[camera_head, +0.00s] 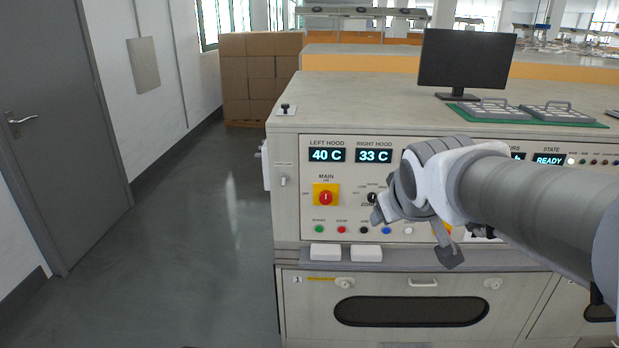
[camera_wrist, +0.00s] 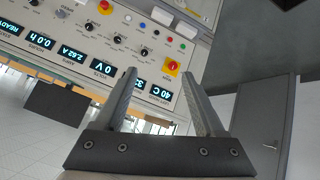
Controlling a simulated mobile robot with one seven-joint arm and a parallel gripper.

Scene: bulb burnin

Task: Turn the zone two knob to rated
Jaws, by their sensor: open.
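The control panel (camera_head: 308,215) is on the front of the cream cabinet. A black knob (camera_head: 372,197) with a partly hidden label starting "ZONE" sits just right of the red main switch (camera_head: 325,197). My gripper (camera_head: 415,235) is open and empty in front of the panel, hiding the area right of that knob. The wrist view shows the panel upside down, beyond my open fingers (camera_wrist: 160,70). There, a dark knob (camera_wrist: 144,52) is beside the main switch (camera_wrist: 172,67), and another knob (camera_wrist: 117,39) is farther left. Their labels and pointer settings are too small to read.
Coloured buttons (camera_head: 342,229) line the panel below the knobs. Displays (camera_head: 327,155) read 40 C and 33 C; the state display (camera_head: 548,159) reads READY. A monitor (camera_head: 466,60) and trays (camera_head: 492,109) stand on top. The floor (camera_head: 190,240) to the left is clear.

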